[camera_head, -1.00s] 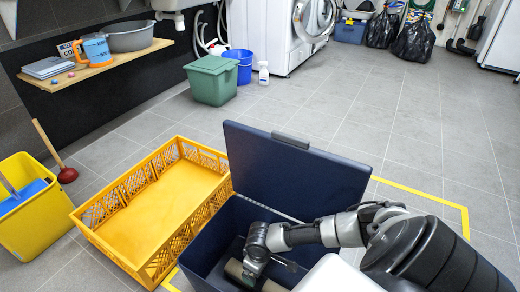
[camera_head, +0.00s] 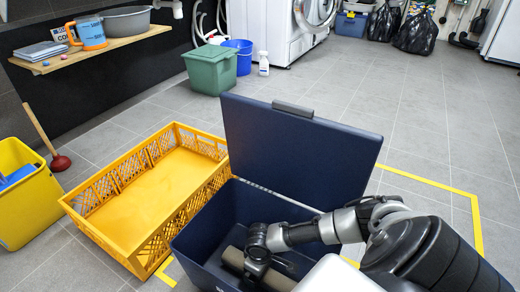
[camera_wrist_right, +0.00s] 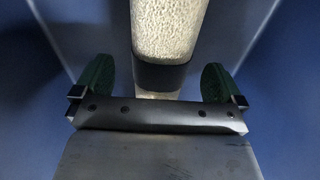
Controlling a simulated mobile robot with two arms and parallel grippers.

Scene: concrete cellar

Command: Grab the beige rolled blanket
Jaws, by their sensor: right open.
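The beige rolled blanket (camera_head: 232,258) lies inside the open dark blue box (camera_head: 205,222), with a dark band around it. In the right wrist view the blanket (camera_wrist_right: 168,30) runs between the two green finger pads, and its dark band (camera_wrist_right: 162,76) is close to the palm. My right gripper (camera_head: 258,256) reaches down into the box over the blanket. In the wrist view the right gripper (camera_wrist_right: 155,85) is open, with a gap on each side of the blanket. My left gripper is not in view.
The box's raised lid (camera_head: 300,150) stands behind my arm. An empty yellow crate (camera_head: 150,195) sits beside the box on the left. A yellow bucket (camera_head: 28,200) and a plunger (camera_head: 58,160) are farther left.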

